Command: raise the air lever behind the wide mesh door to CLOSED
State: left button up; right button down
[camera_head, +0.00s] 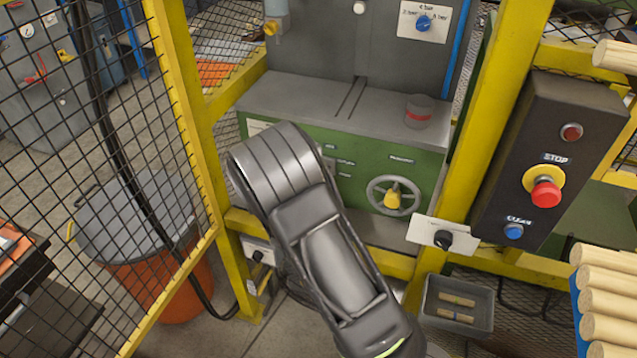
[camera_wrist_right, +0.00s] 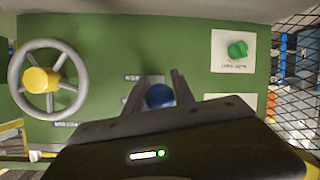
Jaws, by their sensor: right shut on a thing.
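My right gripper (camera_wrist_right: 162,84) is shut on a round blue knob (camera_wrist_right: 160,96) at the green panel (camera_wrist_right: 110,30) in the right wrist view. A finger shows on each side of it. Whether this knob belongs to the air lever, and its position, I cannot tell. In the head view my right arm reaches to the green panel (camera_head: 430,165) and hides the gripper and knob. A yellow-framed mesh door (camera_head: 190,125) stands at the left; no mesh covers the panel front. My left gripper is not in view.
A grey handwheel with a yellow hub (camera_head: 393,196) is on the panel; a green knob (camera_wrist_right: 237,49) shows in the wrist view. A yellow post (camera_head: 485,120) and black stop-button box (camera_head: 550,160) stand at right. An orange bin (camera_head: 178,290) is behind the mesh.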

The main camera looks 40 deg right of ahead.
notch_tip(320, 180, up, 3)
jog(key=shift+w+f+p, duration=0.1)
jog(key=shift+p, duration=0.7)
jog(key=shift+r, duration=0.25)
dwell(0.4)
jog(key=c, duration=1.1)
grip_release()
jog(key=shift+o, duration=0.2)
jog(key=shift+a, duration=0.1)
jog(key=v, duration=0.7)
jog(key=shift+s+a, duration=0.2)
jog(key=shift+s, duration=0.1)
jog(key=shift+c, duration=0.3)
